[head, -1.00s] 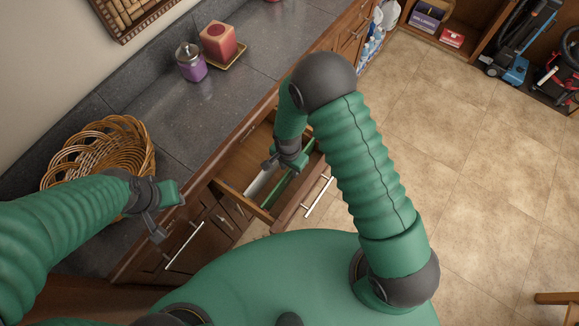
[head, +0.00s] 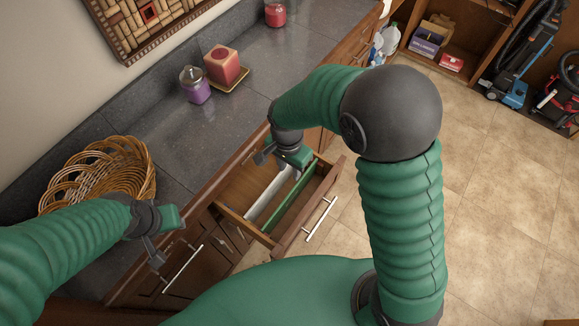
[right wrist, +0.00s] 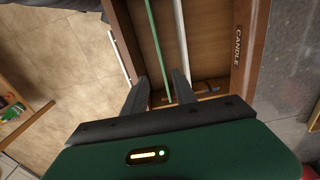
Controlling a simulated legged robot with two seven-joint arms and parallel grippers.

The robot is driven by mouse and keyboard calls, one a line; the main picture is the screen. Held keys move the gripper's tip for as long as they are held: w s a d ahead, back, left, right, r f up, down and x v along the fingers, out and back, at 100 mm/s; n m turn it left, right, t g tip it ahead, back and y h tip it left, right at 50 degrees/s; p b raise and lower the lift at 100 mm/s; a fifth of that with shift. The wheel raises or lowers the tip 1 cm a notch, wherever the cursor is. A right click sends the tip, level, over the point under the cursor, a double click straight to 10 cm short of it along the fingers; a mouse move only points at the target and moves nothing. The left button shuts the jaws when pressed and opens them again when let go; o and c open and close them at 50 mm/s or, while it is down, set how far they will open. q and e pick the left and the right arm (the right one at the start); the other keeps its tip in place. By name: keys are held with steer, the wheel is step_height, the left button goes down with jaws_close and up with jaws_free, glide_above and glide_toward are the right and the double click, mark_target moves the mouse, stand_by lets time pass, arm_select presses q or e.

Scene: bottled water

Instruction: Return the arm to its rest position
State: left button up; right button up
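My right gripper (head: 281,158) is above the back part of an open wooden drawer (head: 325,185), near the counter edge. In the right wrist view its two fingers (right wrist: 160,88) are spread with nothing held between them. A long white stick-like candle (head: 268,197) and a long green one (head: 293,203) lie in the drawer; they also show beyond the fingers in the right wrist view. My left gripper (head: 164,233) hangs at the left by the cabinet front. Its fingers are apart and it looks empty.
A wicker basket (head: 120,165), a purple jar candle (head: 196,88), a square red candle (head: 222,65) on a tray and a red jar (head: 275,14) stand on the dark counter (head: 180,140). The tiled floor (head: 490,200) at right is clear. Shelves with vacuum cleaners stand at the far right.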

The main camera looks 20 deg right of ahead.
stand_by(0.5)
steer(key=s+d+r+n+t, duration=0.2)
steer(key=s+d+r+n, duration=0.2)
steer(key=s+d+n, duration=0.3)
steer(key=s+n, duration=0.1)
steer(key=n, duration=0.2)
steer(key=shift+s+d+r, duration=0.2)
steer(key=shift+s+r, duration=0.1)
steer(key=shift+s, duration=0.1)
steer(key=shift+s, duration=0.1)
steer(key=shift+d, duration=0.1)
stand_by(0.7)
